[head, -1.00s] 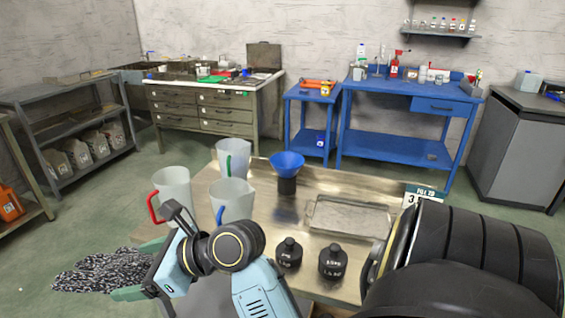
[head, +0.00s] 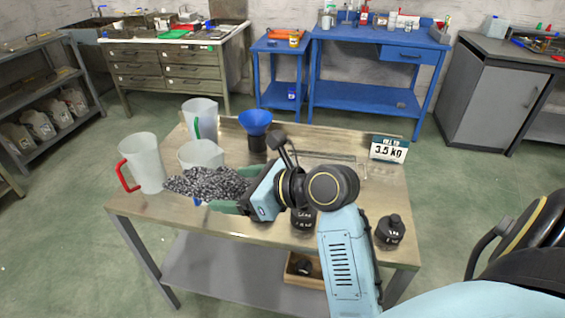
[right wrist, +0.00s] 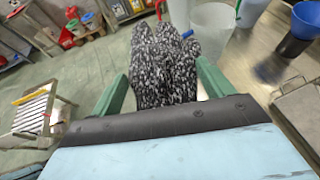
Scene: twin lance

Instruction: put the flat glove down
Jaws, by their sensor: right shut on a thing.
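The flat glove (head: 205,183) is black-and-white speckled. It juts left from my right gripper (head: 238,190), whose green fingers are shut on it. In the head view it is over the front left part of the metal table (head: 150,212), in front of the jugs; whether it touches the tabletop I cannot tell. In the right wrist view the glove (right wrist: 160,65) points away between the two fingers (right wrist: 163,85). Its gripped end is hidden by the gripper. My left gripper is not in view.
Jugs with red (head: 141,165), green (head: 200,117) and blue handles (head: 200,153) stand at the table's left. A blue funnel (head: 255,122) is behind my gripper. A 3.5 kg sign (head: 389,149) and a black weight (head: 390,232) are at the right. The front left corner is clear.

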